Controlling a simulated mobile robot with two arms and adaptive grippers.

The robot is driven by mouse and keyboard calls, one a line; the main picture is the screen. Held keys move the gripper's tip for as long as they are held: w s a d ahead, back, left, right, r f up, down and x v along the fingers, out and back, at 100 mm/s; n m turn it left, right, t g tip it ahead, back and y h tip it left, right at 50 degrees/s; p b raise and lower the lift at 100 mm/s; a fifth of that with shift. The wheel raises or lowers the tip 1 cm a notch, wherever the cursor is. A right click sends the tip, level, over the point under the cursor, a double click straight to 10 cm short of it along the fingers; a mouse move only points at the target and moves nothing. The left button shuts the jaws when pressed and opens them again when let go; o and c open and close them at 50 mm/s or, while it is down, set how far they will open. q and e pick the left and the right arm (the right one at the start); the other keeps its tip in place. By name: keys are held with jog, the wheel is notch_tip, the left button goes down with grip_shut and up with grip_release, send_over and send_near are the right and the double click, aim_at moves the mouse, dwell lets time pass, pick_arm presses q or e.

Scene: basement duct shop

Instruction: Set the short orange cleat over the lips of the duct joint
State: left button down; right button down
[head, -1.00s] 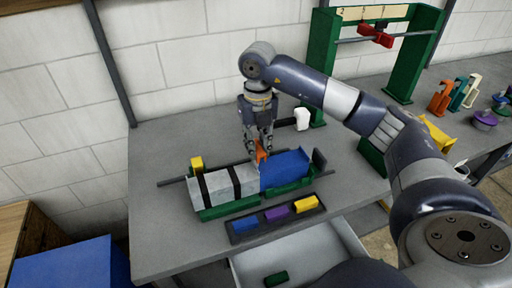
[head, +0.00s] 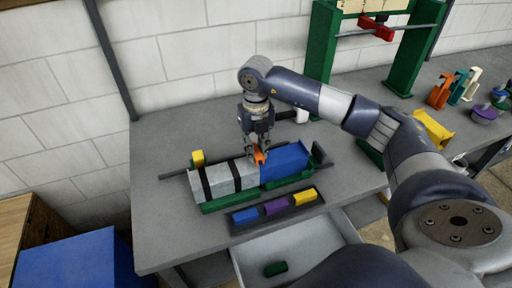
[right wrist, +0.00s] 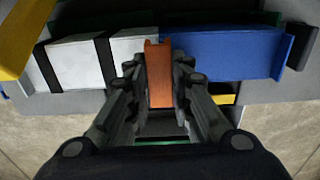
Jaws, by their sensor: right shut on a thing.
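My right gripper (head: 257,147) is shut on the short orange cleat (head: 260,157), which hangs between its fingertips. The cleat also shows upright in the right wrist view (right wrist: 158,78). The cleat is at the duct joint, where the pale grey duct (head: 220,178) with two black bands meets the blue duct (head: 285,160). In the right wrist view the pale duct (right wrist: 75,65) lies left of the cleat and the blue duct (right wrist: 225,52) right. The cleat and fingers hide the lips, so I cannot tell whether the cleat touches them. My left gripper is not in view.
The ducts rest on a green cradle (head: 225,203) on the grey table (head: 160,225). A dark tray (head: 235,225) with blue, purple and yellow blocks lies in front. An open drawer (head: 325,250) juts out below.

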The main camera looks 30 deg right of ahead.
aim_at(256, 150)
jog(key=shift+f, duration=0.25)
jog(key=c, duration=1.4)
grip_release()
jog(key=shift+c, duration=0.2)
jog(key=shift+r, duration=0.1)
jog(key=shift+r, duration=0.3)
notch_tip(256, 150, up, 13)
jog(key=b, duration=0.1)
jog(key=shift+f, duration=0.2)
jog(key=shift+f, duration=0.1)
